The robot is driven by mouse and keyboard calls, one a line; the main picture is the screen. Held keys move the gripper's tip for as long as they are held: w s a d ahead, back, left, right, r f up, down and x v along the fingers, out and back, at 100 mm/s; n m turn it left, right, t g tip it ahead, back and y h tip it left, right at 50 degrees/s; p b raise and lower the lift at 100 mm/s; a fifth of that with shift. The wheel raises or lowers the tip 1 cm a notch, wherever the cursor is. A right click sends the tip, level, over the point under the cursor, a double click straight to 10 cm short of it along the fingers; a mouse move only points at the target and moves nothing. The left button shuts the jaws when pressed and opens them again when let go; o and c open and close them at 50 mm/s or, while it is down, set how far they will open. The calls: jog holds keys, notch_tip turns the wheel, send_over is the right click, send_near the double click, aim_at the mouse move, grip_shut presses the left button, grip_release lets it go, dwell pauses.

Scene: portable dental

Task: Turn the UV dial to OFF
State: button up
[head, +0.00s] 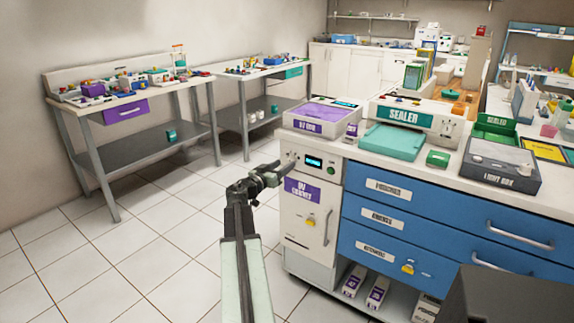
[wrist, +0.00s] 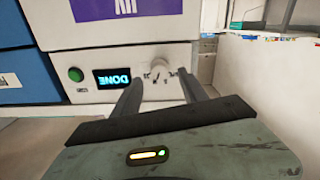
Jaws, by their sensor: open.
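The UV cabinet (head: 297,225) is a white unit with a purple label at the left end of the counter. Its control strip has a lit display (head: 313,162). The wrist view looks upside down, and there the display (wrist: 113,79) appears to read DONE. The white UV dial (wrist: 157,68) is beside the display, with small marks around it that I cannot read. My gripper (wrist: 160,84) is open, with its fingers on either side of the dial's area; contact cannot be told. In the head view, my gripper (head: 284,166) hides the dial.
A green button (wrist: 76,74) is on the same strip. The tiled floor (head: 150,235) to the left is clear.

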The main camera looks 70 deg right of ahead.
aim_at(288, 161)
jog(key=x, duration=0.3)
jog(key=shift+d, duration=0.2)
grip_shut()
jog(key=shift+a, duration=0.1)
jog(key=shift+n, duration=0.3)
jog(key=n, duration=0.3)
jog(key=shift+w+n, duration=0.1)
jog(key=shift+n, duration=0.2)
jog(key=n, duration=0.3)
jog(key=shift+n, duration=0.4)
jog(key=n, duration=0.4)
jog(key=shift+w, duration=0.1)
jog(key=shift+f+n, duration=0.1)
jog(key=shift+n, duration=1.9)
